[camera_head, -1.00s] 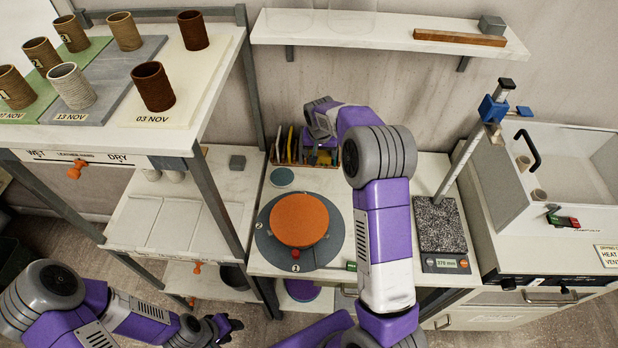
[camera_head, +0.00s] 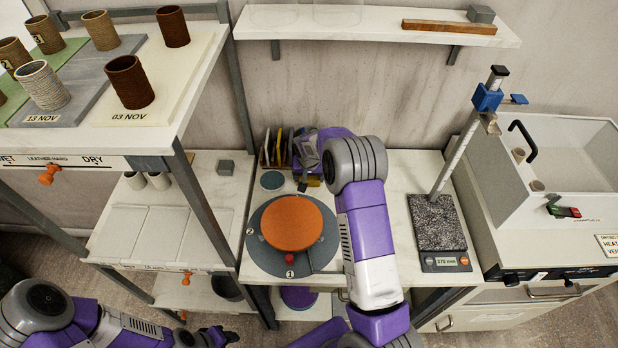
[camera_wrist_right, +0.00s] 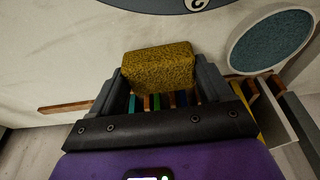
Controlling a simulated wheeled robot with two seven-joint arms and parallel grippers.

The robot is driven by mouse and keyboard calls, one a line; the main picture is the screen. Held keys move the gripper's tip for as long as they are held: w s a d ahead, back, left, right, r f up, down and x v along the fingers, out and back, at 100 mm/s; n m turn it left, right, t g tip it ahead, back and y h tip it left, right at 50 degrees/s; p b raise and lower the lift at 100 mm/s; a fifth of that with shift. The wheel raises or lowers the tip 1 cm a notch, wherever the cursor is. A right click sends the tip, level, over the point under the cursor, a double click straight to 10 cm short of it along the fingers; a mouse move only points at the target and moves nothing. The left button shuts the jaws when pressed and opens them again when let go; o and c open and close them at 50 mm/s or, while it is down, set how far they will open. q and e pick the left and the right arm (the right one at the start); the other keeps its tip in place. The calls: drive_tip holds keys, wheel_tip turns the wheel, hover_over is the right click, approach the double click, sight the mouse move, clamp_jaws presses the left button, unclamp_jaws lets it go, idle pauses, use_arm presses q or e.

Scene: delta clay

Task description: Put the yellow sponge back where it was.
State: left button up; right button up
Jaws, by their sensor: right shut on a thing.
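The yellow sponge (camera_wrist_right: 158,68) is a speckled block in the right wrist view, held between the two grey fingers of my right gripper (camera_wrist_right: 160,80), which is shut on it. In the head view my right gripper (camera_head: 303,180) is at the front of the small rack (camera_head: 266,158) at the back of the worktop. I cannot make out the sponge clearly there. In the wrist view, coloured rack parts show behind the fingers, below the sponge. My left gripper (camera_head: 222,336) is low at the bottom edge, too dark and small to read.
A turntable with an orange disc (camera_head: 292,223) stands in front of the rack. A round blue-green pad (camera_head: 272,180) lies between them. A speckled slab with a measuring post (camera_head: 438,222) stands to the right. A shelf of clay cups (camera_head: 130,82) is at left.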

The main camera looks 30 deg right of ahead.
drive_tip(key=shift+w+f, duration=0.1)
drive_tip(key=shift+f, duration=0.3)
drive_tip(key=shift+f, duration=0.2)
drive_tip(key=o, duration=0.9)
drive_tip(key=shift+o, duration=0.2)
drive_tip(key=shift+r, duration=0.1)
drive_tip(key=shift+r, duration=0.25)
drive_tip(key=v, duration=1.1)
drive_tip(key=shift+r+p, duration=0.35)
drive_tip(key=shift+p, duration=0.1)
drive_tip(key=shift+a, duration=0.1)
